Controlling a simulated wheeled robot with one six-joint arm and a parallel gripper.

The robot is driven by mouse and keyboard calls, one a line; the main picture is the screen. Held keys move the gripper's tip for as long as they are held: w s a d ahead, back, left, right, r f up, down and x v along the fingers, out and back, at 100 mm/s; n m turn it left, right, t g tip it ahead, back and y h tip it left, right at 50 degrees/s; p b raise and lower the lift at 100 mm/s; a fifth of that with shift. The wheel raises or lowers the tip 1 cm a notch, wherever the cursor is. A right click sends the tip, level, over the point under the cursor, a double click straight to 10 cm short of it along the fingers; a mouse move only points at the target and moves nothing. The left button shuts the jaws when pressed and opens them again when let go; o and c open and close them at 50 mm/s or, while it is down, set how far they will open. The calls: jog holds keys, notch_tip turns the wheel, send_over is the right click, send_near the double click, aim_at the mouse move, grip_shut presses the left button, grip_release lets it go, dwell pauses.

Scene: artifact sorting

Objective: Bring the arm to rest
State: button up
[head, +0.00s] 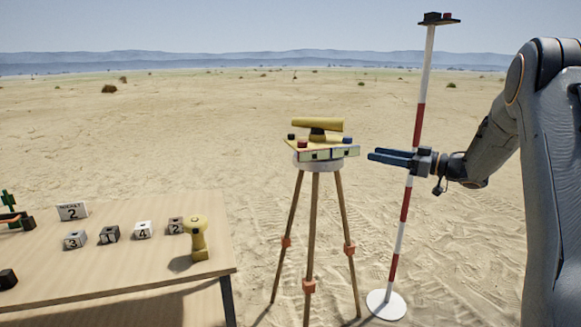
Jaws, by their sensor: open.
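My gripper (392,159) is at the end of my arm, which comes in from the right. It points left, with its blue fingers just right of the tripod's top box. The jaws are open and nothing shows between them. The gripper appears in front of the red and white pole (419,110). I cannot tell from this view whether it touches the pole or the tripod box.
A tripod (312,220) carries a box with a yellow tube (318,125). The pole stands on a white round base (386,305) with a small plate on top. A wooden table (130,270) at left holds numbered cubes (110,234) and a yellow object (197,238). Open sand lies behind.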

jog(key=s+a+f+m+g+h, duration=0.1)
jog(key=s+a+f+m+h, duration=0.1)
jog(key=s+f+m+h, duration=1.1)
jog(key=s+a+f+g, duration=0.2)
jog(key=s+g, duration=0.1)
jog(key=s, duration=0.7)
jog(key=s+a+f+n+g+h, duration=0.1)
jog(key=s+a+g, duration=0.1)
jog(key=s, duration=0.8)
jog(key=s+a+f+g+h, duration=0.1)
jog(key=s+a+f+g, duration=0.1)
jog(key=s, duration=0.8)
jog(key=shift+a+f+n+g, duration=0.3)
jog(key=shift+a+n+g, duration=0.15)
jog(key=shift+g, duration=0.45)
